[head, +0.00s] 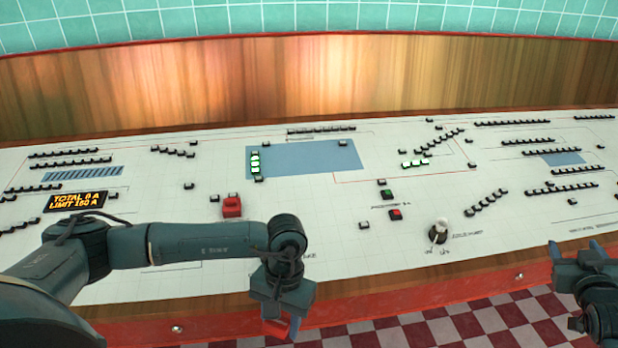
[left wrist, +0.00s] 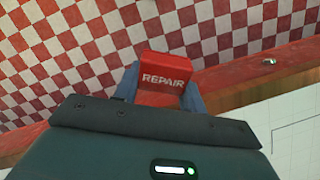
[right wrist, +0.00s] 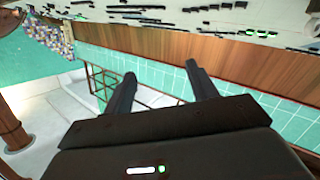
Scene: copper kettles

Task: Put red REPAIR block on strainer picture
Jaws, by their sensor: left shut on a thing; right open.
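The red REPAIR block (left wrist: 163,73) is between the fingers of my left gripper (left wrist: 160,88), its white lettering facing the left wrist camera. In the head view my left gripper (head: 276,316) is shut on the block (head: 279,327), which is mostly hidden behind the fingers. It hangs over the panel's front edge, above the checkered floor. My right gripper (head: 577,252) is open and empty at the right edge of the head view; its spread fingers show in the right wrist view (right wrist: 160,75). I cannot make out which mark on the panel is the strainer picture.
The white sloping panel (head: 330,220) carries rows of black switches, blue areas (head: 310,160) and an amber display (head: 75,201). Another red block (head: 231,207) stands on it behind my left forearm. A silver-topped lever (head: 438,231) stands right of centre. A wooden edge (head: 400,276) runs along the front.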

